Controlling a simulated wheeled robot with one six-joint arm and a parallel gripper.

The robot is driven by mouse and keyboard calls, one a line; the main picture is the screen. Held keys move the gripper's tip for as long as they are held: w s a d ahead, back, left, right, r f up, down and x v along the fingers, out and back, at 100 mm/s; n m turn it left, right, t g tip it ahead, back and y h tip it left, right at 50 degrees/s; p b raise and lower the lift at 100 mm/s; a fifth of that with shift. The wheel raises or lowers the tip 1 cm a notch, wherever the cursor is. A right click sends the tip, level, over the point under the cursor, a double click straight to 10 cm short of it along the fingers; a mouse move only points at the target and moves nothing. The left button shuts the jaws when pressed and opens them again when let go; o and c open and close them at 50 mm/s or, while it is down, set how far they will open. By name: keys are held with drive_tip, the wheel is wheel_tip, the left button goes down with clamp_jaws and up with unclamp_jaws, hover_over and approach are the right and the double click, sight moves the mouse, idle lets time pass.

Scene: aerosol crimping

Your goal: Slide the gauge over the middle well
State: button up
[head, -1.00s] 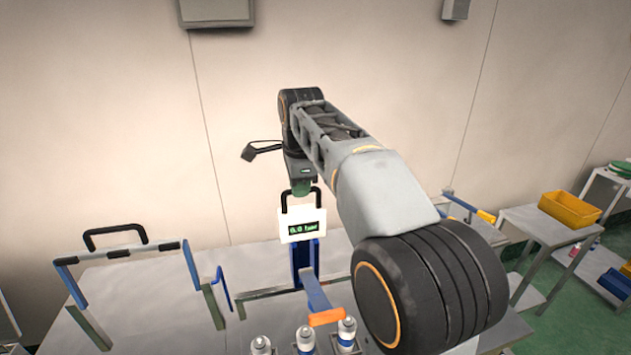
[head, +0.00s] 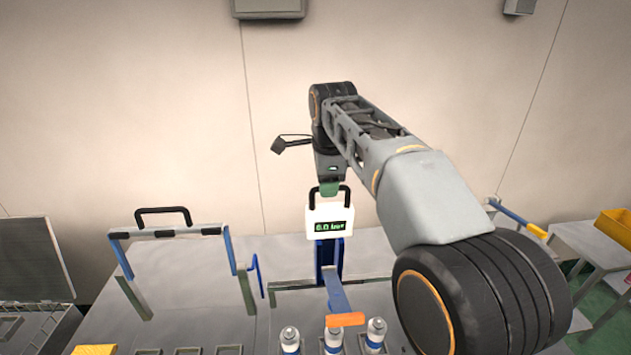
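The gauge (head: 330,221) is a white box with a green readout, seemingly 0.0 bar, and a black arched handle on top. It sits on a blue upright. A blue arm (head: 335,292) runs forward from it to an orange end piece (head: 345,319). My gripper (head: 329,189) is at the top of the handle, its green pads covering the bar, and appears shut on it. Several wells lie in a row at the front. The orange piece is above and slightly right of the middle can (head: 333,336). The well under that can is mostly hidden.
Other cans stand left (head: 290,338) and right (head: 376,333) of the middle one. A frame with a black handle (head: 163,216) stands to the left. My forearm covers the right part of the table. A yellow bin (head: 615,228) is at the far right.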

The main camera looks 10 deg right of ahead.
drive_tip(key=p+v, duration=0.2)
drive_tip(key=v, duration=1.1)
drive_tip(key=shift+r, duration=0.4)
drive_tip(key=shift+a, duration=0.1)
